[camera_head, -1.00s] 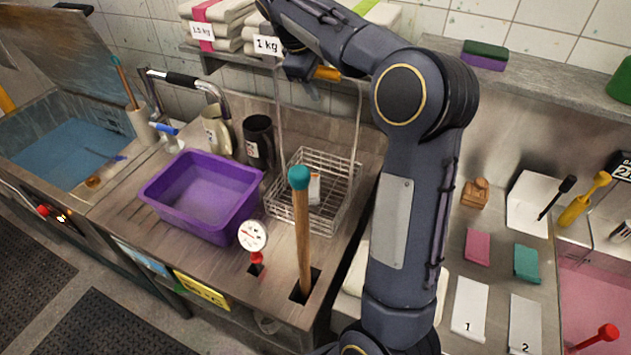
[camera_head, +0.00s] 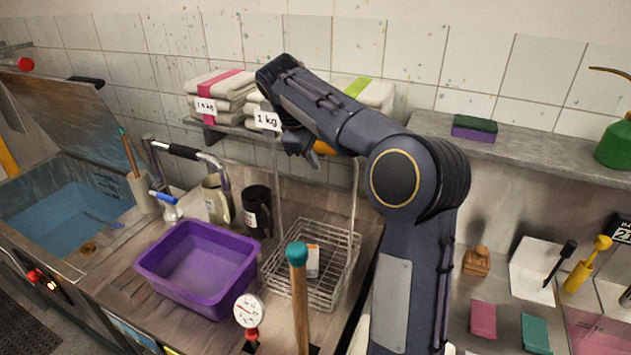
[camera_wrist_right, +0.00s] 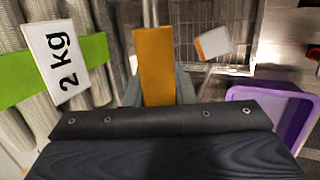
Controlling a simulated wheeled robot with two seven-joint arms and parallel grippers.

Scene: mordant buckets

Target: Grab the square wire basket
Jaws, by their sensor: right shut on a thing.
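The square wire basket (camera_head: 340,273) is a silver mesh box on the counter right of the purple tub, with a tall wire handle rising to an orange grip (camera_head: 325,148). A small white and orange card (camera_head: 313,262) is inside it. My right gripper (camera_head: 307,148) is at the top of the handle, shut on the orange grip. In the right wrist view the grip (camera_wrist_right: 155,65) sits between the fingers, with the basket mesh (camera_wrist_right: 270,30) beyond. I cannot tell whether the basket touches the counter. My left gripper is not in view.
The purple tub (camera_head: 195,298) stands left of the basket, with two mugs (camera_head: 257,212) behind. A teal-topped wooden stick (camera_head: 299,300) and a dial gauge (camera_head: 249,311) stand in front. A shelf with folded cloth stacks (camera_head: 220,90) lies close behind my gripper.

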